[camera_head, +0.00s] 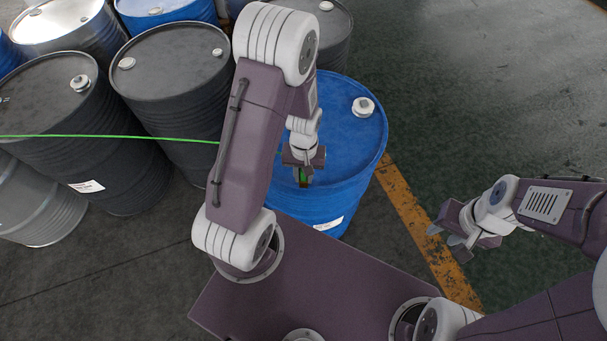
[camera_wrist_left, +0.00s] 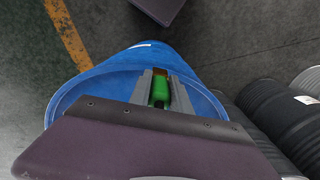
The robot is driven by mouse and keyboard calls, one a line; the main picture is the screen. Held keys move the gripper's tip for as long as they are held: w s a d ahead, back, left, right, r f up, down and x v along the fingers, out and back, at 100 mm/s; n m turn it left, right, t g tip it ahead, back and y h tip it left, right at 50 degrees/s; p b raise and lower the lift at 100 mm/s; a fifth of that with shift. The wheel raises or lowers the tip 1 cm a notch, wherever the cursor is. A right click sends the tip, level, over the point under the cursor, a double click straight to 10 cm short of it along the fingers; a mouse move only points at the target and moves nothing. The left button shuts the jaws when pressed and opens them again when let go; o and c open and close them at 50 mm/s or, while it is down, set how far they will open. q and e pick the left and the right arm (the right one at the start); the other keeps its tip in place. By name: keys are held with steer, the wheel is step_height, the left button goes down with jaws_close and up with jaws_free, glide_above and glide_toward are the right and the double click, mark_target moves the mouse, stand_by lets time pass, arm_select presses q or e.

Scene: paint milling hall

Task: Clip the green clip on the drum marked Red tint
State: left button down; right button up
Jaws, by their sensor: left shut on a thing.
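My left gripper (camera_head: 304,179) is shut on the green clip (camera_head: 303,177), above the blue drum (camera_head: 345,140) near the near side of its top. In the left wrist view the green clip (camera_wrist_left: 160,88) sits between the two fingers, with a brownish part at its far end. I cannot tell whether it touches the drum's rim. The blue drum carries a white label (camera_head: 328,223), too small to read, so I cannot tell which drum is Red tint. My right gripper (camera_head: 447,237) is empty, its fingers apart, over the floor at right.
A green cable (camera_head: 100,137) runs from the left edge behind my left arm. Several dark drums (camera_head: 174,62) stand close together at left, one with a white label (camera_head: 87,186). A yellow floor line (camera_head: 420,217) passes right of the blue drum. The floor (camera_head: 480,90) beyond is clear.

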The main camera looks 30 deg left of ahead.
arm_select(q)
steer(key=shift+s, duration=0.15)
steer(key=shift+f, duration=0.1)
stand_by(0.3)
steer(key=shift+f+b, duration=0.4)
steer(key=shift+f, duration=0.2)
steer(key=shift+f+b, duration=1.6)
steer(key=shift+f, duration=0.5)
steer(key=c, duration=1.1)
jaws_free()
steer(key=r, duration=0.9)
steer(key=shift+w, duration=0.25)
